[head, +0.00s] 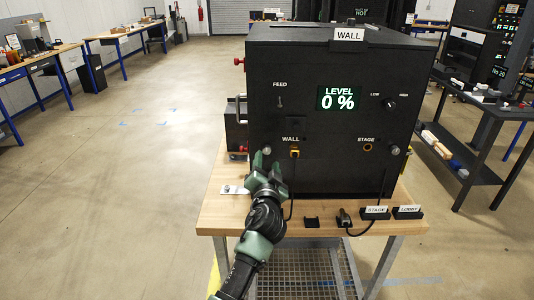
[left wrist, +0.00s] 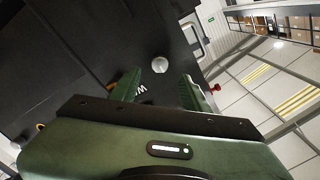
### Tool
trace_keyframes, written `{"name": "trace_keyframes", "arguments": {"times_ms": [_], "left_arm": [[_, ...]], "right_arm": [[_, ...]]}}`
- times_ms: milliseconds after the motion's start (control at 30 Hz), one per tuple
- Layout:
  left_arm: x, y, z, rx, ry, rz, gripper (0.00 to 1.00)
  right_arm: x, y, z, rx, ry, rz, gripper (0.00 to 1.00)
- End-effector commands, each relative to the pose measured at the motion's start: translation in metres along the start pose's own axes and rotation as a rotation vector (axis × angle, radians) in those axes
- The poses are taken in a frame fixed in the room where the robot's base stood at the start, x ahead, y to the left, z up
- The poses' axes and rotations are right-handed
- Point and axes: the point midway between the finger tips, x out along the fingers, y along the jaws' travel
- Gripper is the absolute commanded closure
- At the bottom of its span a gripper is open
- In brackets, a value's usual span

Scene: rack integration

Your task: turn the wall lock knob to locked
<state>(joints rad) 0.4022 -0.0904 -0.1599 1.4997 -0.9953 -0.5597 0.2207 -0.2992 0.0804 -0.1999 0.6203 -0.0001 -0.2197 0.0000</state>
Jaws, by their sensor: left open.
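The black box (head: 315,110) on the wooden table has a round silver knob (head: 266,151) low on its front, left of the WALL socket. I take this as the wall lock knob. It also shows in the left wrist view (left wrist: 160,65), just beyond and between the fingertips. My left gripper (head: 267,163) is open in front of the knob. The left wrist view shows its two green fingers (left wrist: 159,86) apart with nothing between them. Whether a finger touches the knob, and which way the knob is turned, I cannot tell. My right gripper is not in view.
A yellow plug (head: 294,153) with a cable is in the WALL socket. A similar knob (head: 395,150) sits right of the STAGE socket (head: 368,147). A loose connector (head: 344,217) and STAGE and LOBBY label blocks (head: 376,213) stand on the table's front. The floor at left is clear.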

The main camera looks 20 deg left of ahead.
Motion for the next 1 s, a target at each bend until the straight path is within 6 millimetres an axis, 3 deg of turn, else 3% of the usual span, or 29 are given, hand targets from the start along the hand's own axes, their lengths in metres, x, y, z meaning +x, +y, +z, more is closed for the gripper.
{"name": "trace_keyframes", "arguments": {"times_ms": [300, 700, 867, 900, 1000], "left_arm": [[0.045, -0.001, 0.0, 0.001, -0.002, -0.001, 0.53], [0.054, -0.001, 0.001, -0.002, -0.002, 0.0, 0.53], [0.053, -0.001, 0.001, -0.002, -0.002, 0.0, 0.95], [0.053, -0.001, 0.001, -0.002, -0.002, 0.0, 1.0], [0.053, 0.0, 0.001, -0.001, -0.002, 0.0, 1.0]], "right_arm": [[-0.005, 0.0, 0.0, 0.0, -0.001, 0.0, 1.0], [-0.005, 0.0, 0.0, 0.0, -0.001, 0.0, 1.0], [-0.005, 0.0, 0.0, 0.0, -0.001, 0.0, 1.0], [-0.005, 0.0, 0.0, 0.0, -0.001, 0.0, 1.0], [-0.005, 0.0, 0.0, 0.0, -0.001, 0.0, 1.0]]}}
